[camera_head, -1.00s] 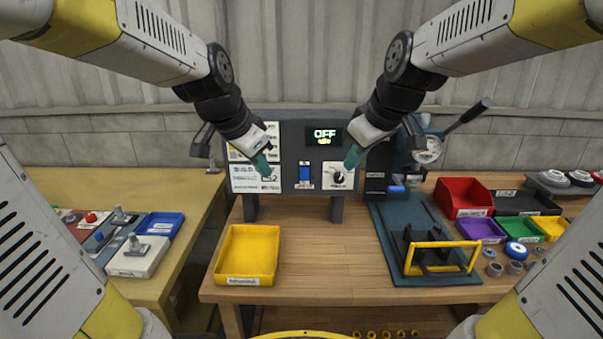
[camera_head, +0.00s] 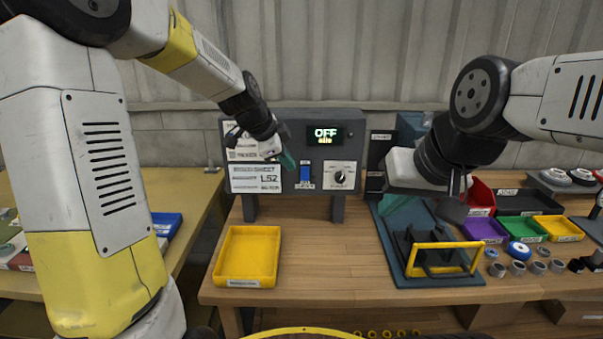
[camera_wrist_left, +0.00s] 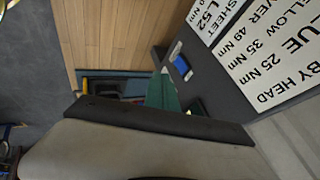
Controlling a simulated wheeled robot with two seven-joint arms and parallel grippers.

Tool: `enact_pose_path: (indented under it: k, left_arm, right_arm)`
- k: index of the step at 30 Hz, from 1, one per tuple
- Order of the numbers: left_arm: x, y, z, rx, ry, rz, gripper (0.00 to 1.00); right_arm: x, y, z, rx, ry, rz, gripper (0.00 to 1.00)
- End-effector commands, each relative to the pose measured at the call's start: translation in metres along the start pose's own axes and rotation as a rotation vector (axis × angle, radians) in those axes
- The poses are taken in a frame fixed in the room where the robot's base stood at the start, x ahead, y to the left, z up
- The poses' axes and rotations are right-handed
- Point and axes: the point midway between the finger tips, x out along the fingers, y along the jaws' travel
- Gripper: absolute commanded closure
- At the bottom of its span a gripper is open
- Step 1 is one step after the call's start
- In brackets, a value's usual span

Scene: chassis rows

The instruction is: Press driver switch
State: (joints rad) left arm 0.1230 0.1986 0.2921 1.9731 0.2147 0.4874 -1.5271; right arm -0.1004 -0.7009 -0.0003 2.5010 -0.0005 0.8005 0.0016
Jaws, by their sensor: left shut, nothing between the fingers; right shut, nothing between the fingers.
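The driver switch looks to be the blue rocker (camera_head: 305,172) on the dark grey control panel (camera_head: 284,133). The panel's display (camera_head: 325,134) reads OFF, and a knob (camera_head: 341,176) sits right of the rocker. My left gripper (camera_head: 288,161) is shut and empty, its green tip just up and left of the rocker, apparently apart from it. The left wrist view shows the blue rocker (camera_wrist_left: 180,63) close to the green fingertip (camera_wrist_left: 163,92). My right gripper (camera_head: 436,209) is shut and empty, right of the panel above the green-blue mat; its tips are partly hidden.
A yellow tray (camera_head: 247,257) stands on the bench below the panel. A yellow-handled fixture (camera_head: 443,246) sits on the mat at right. Several coloured bins, including a purple one (camera_head: 483,230), fill the right side. The bench middle is clear.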

Motion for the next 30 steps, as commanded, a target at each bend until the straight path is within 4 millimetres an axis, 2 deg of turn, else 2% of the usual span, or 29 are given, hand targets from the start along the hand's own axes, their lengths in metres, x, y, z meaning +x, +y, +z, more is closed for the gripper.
enact_pose_path:
  k: [4,7,18,24,30]
  left_arm:
    - [0.010,0.001,0.000,0.000,0.001,0.002,1.00]
    - [0.025,0.001,0.000,0.000,0.000,0.004,1.00]
    - [0.103,0.002,0.000,-0.001,0.000,0.004,1.00]
    - [0.117,-0.025,0.002,0.000,-0.001,0.000,1.00]
    - [0.122,-0.033,0.002,-0.001,0.000,0.001,1.00]
  right_arm:
    - [0.000,0.000,0.000,-0.001,0.000,0.000,1.00]
    - [0.000,0.000,0.000,-0.001,0.000,0.000,1.00]
    - [0.000,0.000,-0.001,-0.001,0.000,0.000,1.00]
    - [0.000,0.000,-0.001,-0.001,0.001,0.000,1.00]
    - [0.000,0.000,-0.001,-0.001,0.001,0.000,1.00]
